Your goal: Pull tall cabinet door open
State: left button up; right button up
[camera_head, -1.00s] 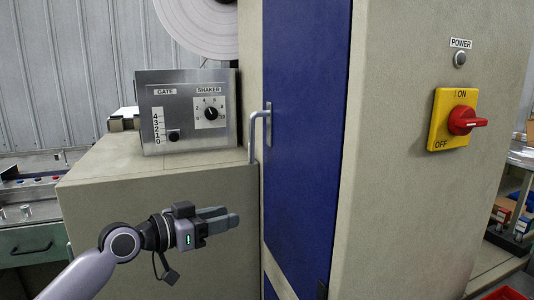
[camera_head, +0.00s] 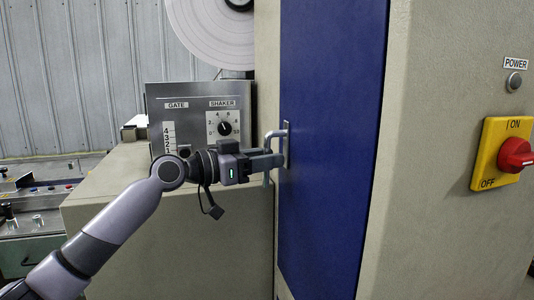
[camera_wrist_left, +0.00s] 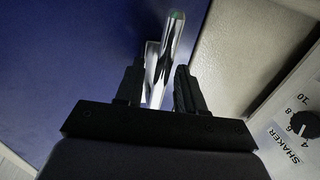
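The tall cabinet door (camera_head: 330,150) is a blue panel set in a beige cabinet, and it looks closed. Its silver bar handle (camera_head: 276,133) is on the door's left edge. My left gripper (camera_head: 280,161) is at the handle, with the fingers reaching to its lower part. In the left wrist view the shiny handle (camera_wrist_left: 165,55) stands between the two open fingers (camera_wrist_left: 160,90), with a visible gap at the right finger. The left finger is close to the handle; I cannot tell whether it touches. The blue door (camera_wrist_left: 70,60) fills the left of that view. My right gripper is not in view.
A yellow and red power switch (camera_head: 503,155) is on the cabinet's right side.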

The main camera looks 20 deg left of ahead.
pick_arm(q)
jog(key=shift+w+d, duration=0.15)
jog(key=shift+w, duration=0.05)
jog(key=shift+c, duration=0.3)
grip_shut()
jog(key=shift+s, duration=0.1)
